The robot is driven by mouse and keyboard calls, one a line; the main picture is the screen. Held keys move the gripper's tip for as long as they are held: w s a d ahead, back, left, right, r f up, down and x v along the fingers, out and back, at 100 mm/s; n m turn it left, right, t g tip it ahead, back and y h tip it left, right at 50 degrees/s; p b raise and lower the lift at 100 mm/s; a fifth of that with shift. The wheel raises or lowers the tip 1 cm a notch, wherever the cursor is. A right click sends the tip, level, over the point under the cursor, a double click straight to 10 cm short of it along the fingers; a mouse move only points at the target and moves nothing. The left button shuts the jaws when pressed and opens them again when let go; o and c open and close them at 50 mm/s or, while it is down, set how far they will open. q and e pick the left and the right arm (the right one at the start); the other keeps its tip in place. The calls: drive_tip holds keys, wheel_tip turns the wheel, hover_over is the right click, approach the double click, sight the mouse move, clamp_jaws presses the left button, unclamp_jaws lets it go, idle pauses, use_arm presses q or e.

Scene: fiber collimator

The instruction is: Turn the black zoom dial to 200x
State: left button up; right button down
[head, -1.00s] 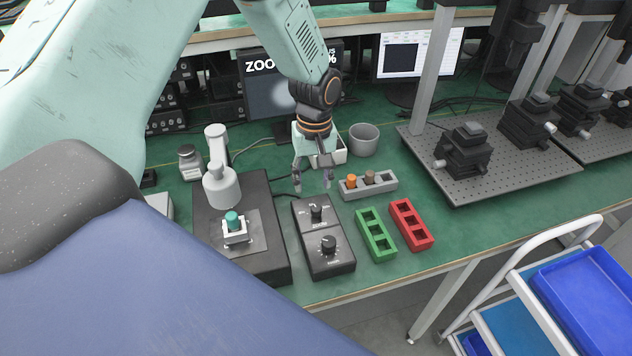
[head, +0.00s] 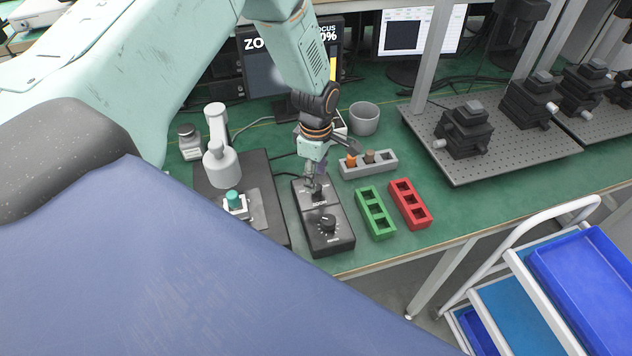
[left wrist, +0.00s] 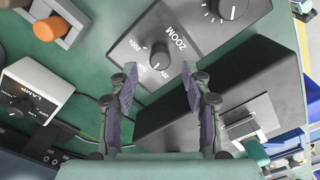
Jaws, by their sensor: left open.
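The black zoom dial (left wrist: 160,57) sits on a dark control box (left wrist: 200,40), beside the printed word ZOOM. Printed scale marks ring the dial, with 200x on its left side in the left wrist view. A pale mark shows on the dial, but its exact setting is hard to read. My left gripper (left wrist: 162,84) is open, with its two fingers apart on either side of the dial's line. In the head view my left gripper (head: 316,184) is over the far end of the box and partly hides this dial. My right gripper is not in view.
A second black dial (head: 327,223) is on the box's near end. Green (head: 376,213) and red (head: 410,205) holders stand to the right, a grey holder (head: 380,165) behind them. A dark platform (head: 262,200) with a teal-topped part lies left. A monitor (head: 262,75) stands behind.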

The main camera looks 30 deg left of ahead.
use_arm(q)
drive_tip(key=shift+f, duration=1.55)
clamp_jaws()
